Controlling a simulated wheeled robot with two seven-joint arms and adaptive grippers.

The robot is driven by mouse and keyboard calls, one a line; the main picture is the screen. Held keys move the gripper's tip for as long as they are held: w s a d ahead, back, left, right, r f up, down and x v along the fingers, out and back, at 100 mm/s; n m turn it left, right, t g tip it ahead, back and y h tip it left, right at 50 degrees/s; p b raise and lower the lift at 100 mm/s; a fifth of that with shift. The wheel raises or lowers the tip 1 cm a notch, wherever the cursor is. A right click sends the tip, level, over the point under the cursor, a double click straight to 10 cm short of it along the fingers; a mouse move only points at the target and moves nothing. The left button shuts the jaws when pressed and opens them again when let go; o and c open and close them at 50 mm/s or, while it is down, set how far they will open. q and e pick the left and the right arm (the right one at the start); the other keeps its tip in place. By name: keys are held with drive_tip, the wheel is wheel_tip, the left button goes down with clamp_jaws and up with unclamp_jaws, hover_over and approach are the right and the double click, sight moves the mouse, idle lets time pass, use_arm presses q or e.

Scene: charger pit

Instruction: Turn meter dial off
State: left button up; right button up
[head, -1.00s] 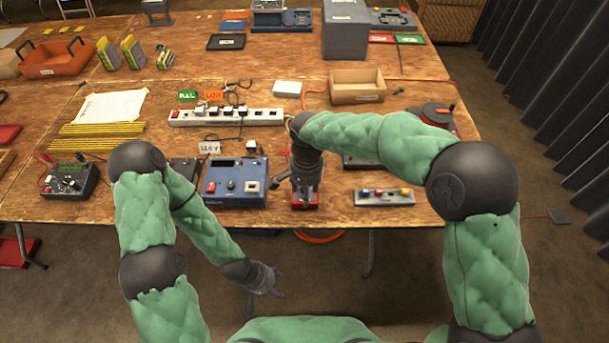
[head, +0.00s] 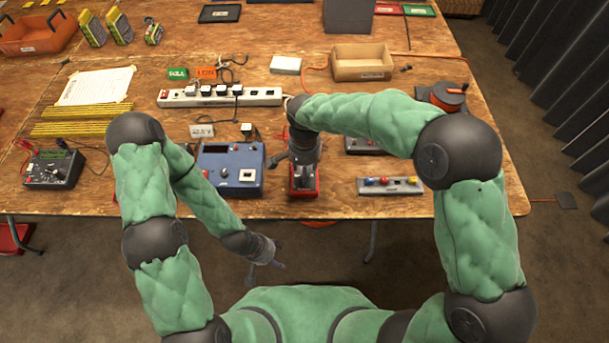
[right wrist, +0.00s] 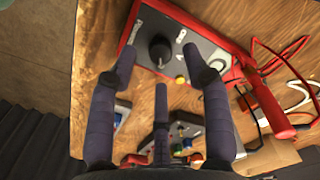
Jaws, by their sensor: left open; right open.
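A red-edged meter (head: 304,190) lies near the table's front edge, mostly hidden in the head view by my right gripper (head: 303,178). In the right wrist view the meter (right wrist: 205,50) shows a grey face with a black round dial (right wrist: 160,48) and a yellow button. My right gripper (right wrist: 160,68) is open, with its fingertips spread either side of the dial's near side; I cannot tell whether they touch it. My left gripper (head: 268,254) is open and empty, in front of the table's edge.
A blue instrument box (head: 230,168) stands left of the meter. A grey strip with coloured buttons (head: 390,185) lies to its right. A red probe (right wrist: 265,103) and red cable lie beside the meter. A white power strip (head: 220,97) and cardboard tray (head: 362,68) are behind.

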drive_tip(key=shift+f+b, duration=0.3)
drive_tip(key=shift+f, duration=1)
drive_tip(key=shift+c, duration=0.3)
clamp_jaws()
